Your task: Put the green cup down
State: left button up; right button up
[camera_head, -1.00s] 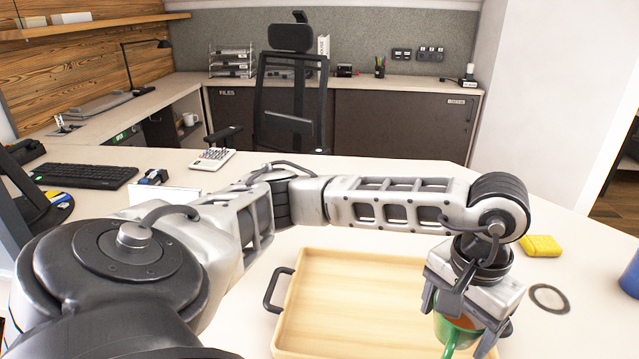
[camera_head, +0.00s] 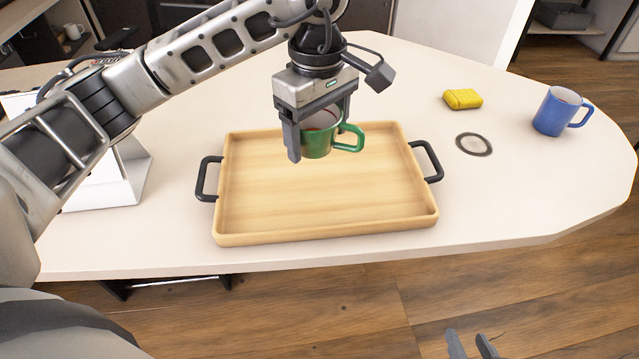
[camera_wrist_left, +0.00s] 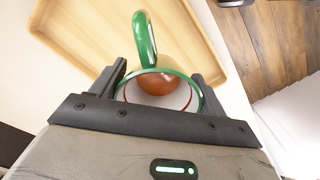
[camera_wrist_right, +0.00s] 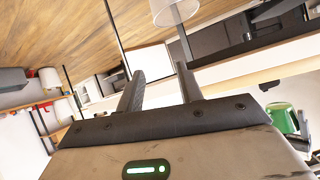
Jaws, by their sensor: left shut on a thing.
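The green cup (camera_head: 317,143) is held upright, or nearly so, by my left gripper (camera_head: 318,135). Its fingers are shut on the cup's sides, and the handle points right in the head view. In the left wrist view I look into the cup (camera_wrist_left: 146,40), which has something reddish brown inside. In the head view the cup overlaps the back part of the wooden tray (camera_head: 226,190); I cannot tell how high above it. My right gripper (camera_head: 470,345) is open and empty, low at the bottom of the head view, in front of the table.
The tray has black side handles, and its floor is otherwise bare. To its right on the table lie a grey ring (camera_head: 473,144), a yellow case (camera_head: 463,99) and a blue mug (camera_head: 558,111). A white stand (camera_head: 118,175) is at the left. The table's front edge (camera_head: 330,265) runs close to the tray.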

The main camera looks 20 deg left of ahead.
pick_arm(q)
jog(key=n, duration=0.1)
jog(key=w+n, duration=0.1)
jog(key=n, duration=0.1)
jog(key=n+b, duration=0.1)
jog(key=shift+w+d+r+n, duration=0.15)
jog(key=shift+d+r+n, duration=0.25)
jog(key=shift+w+r+n, duration=0.1)
jog(key=shift+n, duration=0.3)
jog(key=shift+a, duration=0.15)
jog(key=w+a+f, duration=0.1)
jog(key=a+f, duration=0.2)
jog(key=a, duration=0.1)
jog(key=a+f, duration=0.2)
jog(key=a, duration=0.2)
jog(key=w+a+f+b, duration=0.1)
jog(key=a+f, duration=0.2)
jog(key=a, duration=0.1)
jog(key=shift+w+a+f, duration=0.15)
jog(key=shift+w+f, duration=0.15)
jog(key=shift+a+f, duration=0.3)
jog(key=shift+f, duration=0.05)
jog(key=shift+w+a+f, duration=0.1)
jog(key=shift+a+f, duration=0.05)
jog(key=shift+f, duration=0.75)
jog(key=shift+a+f, duration=0.1)
jog(key=shift+f, duration=0.8)
pick_arm(e)
jog(key=shift+a+f, duration=0.1)
jog(key=shift+f, duration=0.25)
